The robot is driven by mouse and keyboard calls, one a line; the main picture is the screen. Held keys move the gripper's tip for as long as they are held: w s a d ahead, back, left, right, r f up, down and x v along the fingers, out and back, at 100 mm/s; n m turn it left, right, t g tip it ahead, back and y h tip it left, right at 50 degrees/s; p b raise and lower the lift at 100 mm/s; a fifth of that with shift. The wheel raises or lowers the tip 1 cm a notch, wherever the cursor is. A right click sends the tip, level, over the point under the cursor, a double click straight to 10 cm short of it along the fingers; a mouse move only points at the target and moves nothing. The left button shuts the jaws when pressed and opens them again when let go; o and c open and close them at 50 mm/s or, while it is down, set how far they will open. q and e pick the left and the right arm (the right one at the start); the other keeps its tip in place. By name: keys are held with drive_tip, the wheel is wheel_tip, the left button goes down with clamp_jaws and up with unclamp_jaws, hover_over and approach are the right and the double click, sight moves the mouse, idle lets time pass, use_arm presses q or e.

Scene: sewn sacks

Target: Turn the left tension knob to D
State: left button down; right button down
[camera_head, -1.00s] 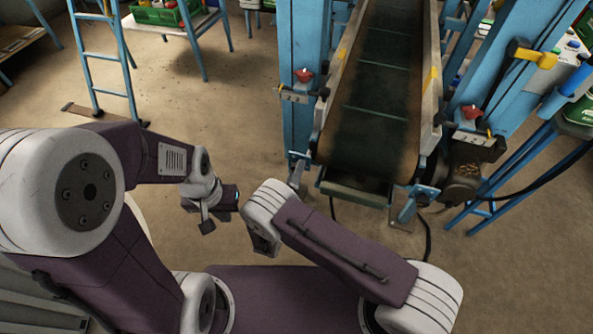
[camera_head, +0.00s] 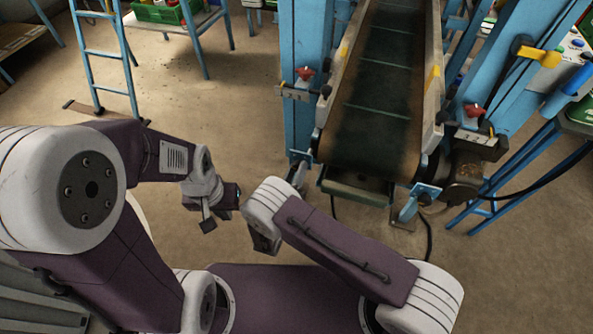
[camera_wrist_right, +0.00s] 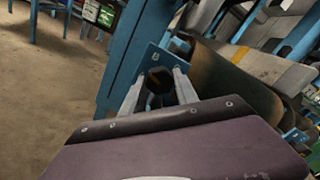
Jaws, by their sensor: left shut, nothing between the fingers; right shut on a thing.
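The left tension knob (camera_wrist_right: 159,80) is a dark, roughly round knob on a blue plate (camera_wrist_right: 179,65) with a pale mark above it. In the right wrist view, my right gripper (camera_wrist_right: 159,88) has one finger on each side of the knob and is shut on it. In the head view, the blue plate at the conveyor's lower left corner (camera_head: 301,157) shows, but the knob is hidden there by my right wrist. My left gripper (camera_head: 208,226) is shut and empty, left of my right wrist and away from the conveyor.
The conveyor belt (camera_head: 376,105) stands between blue posts (camera_head: 303,60). A matching blue plate (camera_head: 425,191) sits at its lower right corner, near a motor (camera_head: 463,178). A blue ladder (camera_head: 103,62) stands at the left.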

drive_tip(key=shift+n+b, duration=2.95)
drive_tip(key=shift+n, duration=14.05)
drive_tip(key=shift+m, duration=0.3)
drive_tip(key=c, duration=0.9)
unclamp_jaws()
